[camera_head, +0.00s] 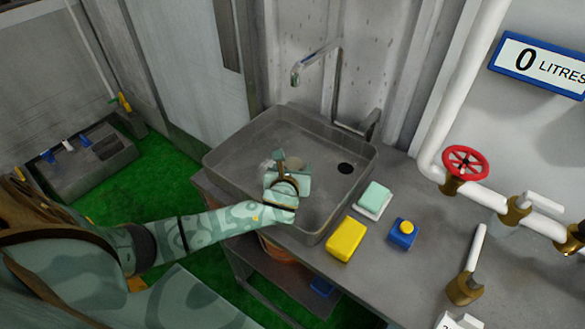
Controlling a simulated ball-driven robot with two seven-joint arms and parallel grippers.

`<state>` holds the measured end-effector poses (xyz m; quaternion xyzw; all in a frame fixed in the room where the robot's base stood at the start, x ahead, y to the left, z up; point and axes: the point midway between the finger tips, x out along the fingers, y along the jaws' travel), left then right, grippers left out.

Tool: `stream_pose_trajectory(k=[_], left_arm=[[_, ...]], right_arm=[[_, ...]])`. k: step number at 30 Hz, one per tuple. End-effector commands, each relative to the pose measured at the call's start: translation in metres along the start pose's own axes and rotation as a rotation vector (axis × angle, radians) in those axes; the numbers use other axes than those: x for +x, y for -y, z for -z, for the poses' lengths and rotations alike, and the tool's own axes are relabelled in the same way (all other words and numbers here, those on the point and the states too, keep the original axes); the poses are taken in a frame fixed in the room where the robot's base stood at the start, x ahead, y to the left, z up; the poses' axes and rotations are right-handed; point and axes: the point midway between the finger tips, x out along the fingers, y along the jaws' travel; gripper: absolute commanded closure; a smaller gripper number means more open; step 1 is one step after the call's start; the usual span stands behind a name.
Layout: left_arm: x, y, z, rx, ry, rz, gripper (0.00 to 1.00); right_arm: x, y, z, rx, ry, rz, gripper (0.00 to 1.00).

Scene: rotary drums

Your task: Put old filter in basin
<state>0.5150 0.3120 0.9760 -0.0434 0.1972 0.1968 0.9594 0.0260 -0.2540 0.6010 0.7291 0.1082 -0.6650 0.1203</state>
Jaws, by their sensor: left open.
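The grey metal basin (235,146) is set in the counter, with a dark drain hole at its right side. My left gripper (284,164) reaches over the basin from its front edge and is open. My right gripper is not in view.
A tap (335,85) stands behind the basin. A red valve wheel (465,162) juts out.

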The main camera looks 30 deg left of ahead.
Motion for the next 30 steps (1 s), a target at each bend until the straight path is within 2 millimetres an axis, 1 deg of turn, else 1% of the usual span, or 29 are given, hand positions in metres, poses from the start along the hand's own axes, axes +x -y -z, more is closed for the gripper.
stream_pose_trajectory(k=[3, 5, 8, 15, 19, 21, 24, 30], left_arm=[[-0.002, 0.000, -0.003, 0.000, 0.000, 0.001, 0.32], [-0.009, 0.000, -0.003, 0.000, -0.002, 0.002, 0.32], [-0.028, 0.000, -0.004, 0.000, -0.002, 0.003, 0.32], [-0.086, 0.000, -0.004, 0.000, -0.002, 0.002, 0.32], [-0.107, 0.000, -0.003, -0.001, -0.002, 0.002, 0.32], [-0.115, 0.000, -0.003, 0.000, -0.001, 0.001, 0.32], [-0.120, 0.000, -0.003, 0.000, 0.000, 0.000, 0.32], [-0.121, 0.000, -0.002, 0.000, 0.000, 0.000, 0.32]], right_arm=[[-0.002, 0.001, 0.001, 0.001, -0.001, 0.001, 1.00], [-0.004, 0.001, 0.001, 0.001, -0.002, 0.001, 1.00], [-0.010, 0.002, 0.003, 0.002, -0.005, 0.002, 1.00], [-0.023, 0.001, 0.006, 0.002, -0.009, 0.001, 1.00], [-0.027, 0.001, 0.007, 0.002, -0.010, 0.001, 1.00], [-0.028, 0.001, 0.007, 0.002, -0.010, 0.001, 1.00], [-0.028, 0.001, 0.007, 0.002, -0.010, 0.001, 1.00], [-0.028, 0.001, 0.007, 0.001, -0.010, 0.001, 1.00]])
